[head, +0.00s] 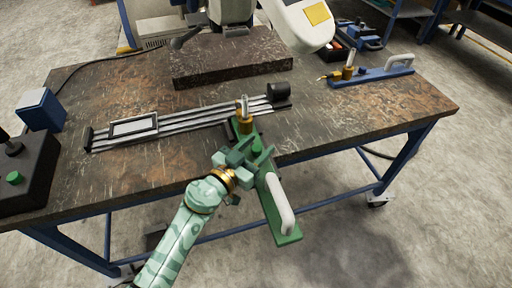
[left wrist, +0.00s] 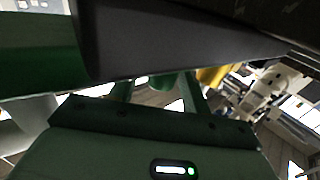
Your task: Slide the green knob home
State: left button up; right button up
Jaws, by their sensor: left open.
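A green slide arm (head: 279,222) with a white handle and a brass-collared post sticks out over the front edge of the table. A green knob (head: 257,146) shows on it, partly covered by my gripper. My left gripper (head: 252,152) is open at the knob, its fingers close around or beside it; I cannot tell whether they touch. In the left wrist view, a dark slab fills the top and green parts (left wrist: 160,83) show behind the gripper body. The knob is not clearly recognisable there. My right gripper is not in view.
A silver rail (head: 190,119) with a black end block (head: 278,91) lies behind the green arm. A dark raised plate (head: 230,62) stands behind it. A blue arm with a white handle (head: 372,76) lies at right. A black control box (head: 25,180) is at left.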

pick_arm(q)
grip_shut()
jog(key=shift+w+a, duration=0.3)
jog(key=shift+w, duration=0.5)
jog(key=shift+w+a, duration=0.25)
jog(key=shift+w, duration=0.55)
grip_release()
